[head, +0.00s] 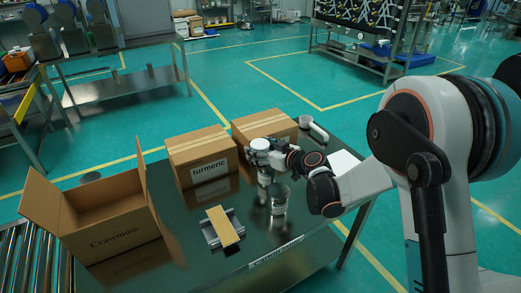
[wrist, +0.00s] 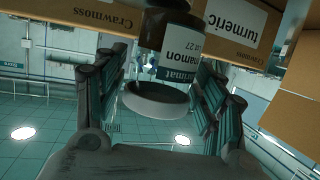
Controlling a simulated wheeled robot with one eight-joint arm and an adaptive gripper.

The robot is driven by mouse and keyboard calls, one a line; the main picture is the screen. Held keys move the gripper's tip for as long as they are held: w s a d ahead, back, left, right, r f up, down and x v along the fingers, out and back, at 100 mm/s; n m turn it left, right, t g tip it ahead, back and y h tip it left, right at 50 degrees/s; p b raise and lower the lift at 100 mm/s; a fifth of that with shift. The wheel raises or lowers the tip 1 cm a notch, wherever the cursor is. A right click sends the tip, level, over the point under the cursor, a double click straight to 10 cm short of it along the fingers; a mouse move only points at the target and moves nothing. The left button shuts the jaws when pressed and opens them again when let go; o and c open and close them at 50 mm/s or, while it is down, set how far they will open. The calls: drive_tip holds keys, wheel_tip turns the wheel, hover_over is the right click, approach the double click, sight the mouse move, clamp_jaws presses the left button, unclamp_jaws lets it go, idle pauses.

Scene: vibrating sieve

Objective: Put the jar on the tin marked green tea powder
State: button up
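A jar (wrist: 178,50) with a dark upper part and a label ending in "namon" is in the wrist view, between the two fingers of my gripper (wrist: 160,62). A round white piece (wrist: 155,100) shows just below its label. A gap shows beside the left finger, and I cannot tell whether the fingers press on the jar. In the head view my gripper (head: 268,158) is over the right part of the dark table, and the jar is too small to make out clearly. I cannot make out a tin marked green tea powder.
An open "Crawmoss" carton (head: 112,232) stands at the table's left. A closed "turmeric" box (head: 203,150) and another closed box (head: 265,125) stand at the back. A clear glass vessel (head: 279,200) is below my gripper.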

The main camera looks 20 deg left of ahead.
idle(0.3)
drive_tip(key=shift+r, duration=0.25)
drive_tip(key=p+v, duration=0.3)
drive_tip(key=v, duration=0.9)
drive_tip(key=shift+f, duration=0.1)
